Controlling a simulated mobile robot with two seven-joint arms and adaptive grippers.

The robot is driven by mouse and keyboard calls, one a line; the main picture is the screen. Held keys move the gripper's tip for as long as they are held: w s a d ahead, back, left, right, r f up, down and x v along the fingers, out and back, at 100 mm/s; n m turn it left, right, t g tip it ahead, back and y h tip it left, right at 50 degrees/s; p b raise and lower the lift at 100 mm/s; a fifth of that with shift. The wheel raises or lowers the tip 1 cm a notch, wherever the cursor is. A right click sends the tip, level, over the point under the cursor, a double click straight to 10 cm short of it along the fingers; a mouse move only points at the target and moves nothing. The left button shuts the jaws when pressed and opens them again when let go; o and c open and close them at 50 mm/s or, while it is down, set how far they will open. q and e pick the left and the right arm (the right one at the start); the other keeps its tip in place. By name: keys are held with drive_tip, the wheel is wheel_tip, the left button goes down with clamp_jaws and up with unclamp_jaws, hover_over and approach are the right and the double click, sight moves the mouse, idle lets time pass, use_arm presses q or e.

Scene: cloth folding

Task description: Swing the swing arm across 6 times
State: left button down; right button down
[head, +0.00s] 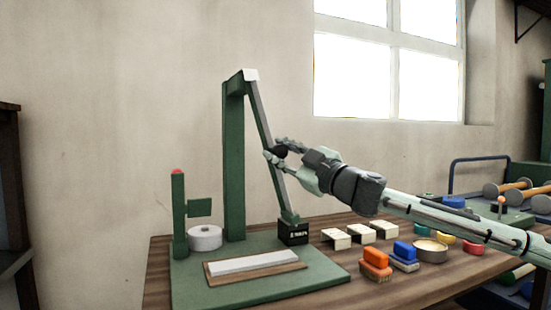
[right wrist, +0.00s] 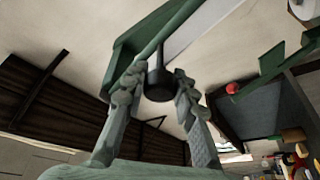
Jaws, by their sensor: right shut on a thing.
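The swing arm (head: 262,118) is a long grey bar hanging from the top of a green post (head: 234,160). It tilts so its lower end is to the right, by a small black block with white lettering (head: 293,234). A black knob (head: 281,152) sticks out from the bar about halfway down. My right gripper (head: 274,149) is shut on this knob. In the right wrist view the knob (right wrist: 160,86) sits between the two fingers, with the bar behind it. My left gripper is not in view.
A green base plate (head: 190,288) carries the post, a red-topped stand (head: 180,215), a white roll (head: 204,238) and a pale strip (head: 254,263). White blocks (head: 360,233), orange (head: 376,264) and blue brushes (head: 404,256) and a round tin (head: 430,250) lie right on the wooden table.

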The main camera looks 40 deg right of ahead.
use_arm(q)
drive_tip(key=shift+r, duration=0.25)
use_arm(e)
drive_tip(key=shift+d, duration=0.15)
drive_tip(key=c, duration=1.2)
unclamp_jaws()
drive_tip(key=shift+d, duration=0.1)
drive_tip(key=shift+s+a+f, duration=0.2)
drive_tip(key=shift+s+a, duration=0.05)
drive_tip(key=shift+a, duration=0.05)
drive_tip(key=shift+s+d+f, duration=0.1)
drive_tip(key=shift+s+d, duration=0.15)
drive_tip(key=shift+s, duration=0.2)
drive_tip(key=shift+s+d+f, duration=0.1)
drive_tip(key=shift+s+f, duration=0.1)
drive_tip(key=shift+s, duration=0.45)
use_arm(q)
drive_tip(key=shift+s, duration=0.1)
use_arm(e)
drive_tip(key=s, duration=0.8)
drive_tip(key=s+d, duration=0.1)
drive_tip(key=s, duration=0.3)
drive_tip(key=shift+s+r, duration=0.15)
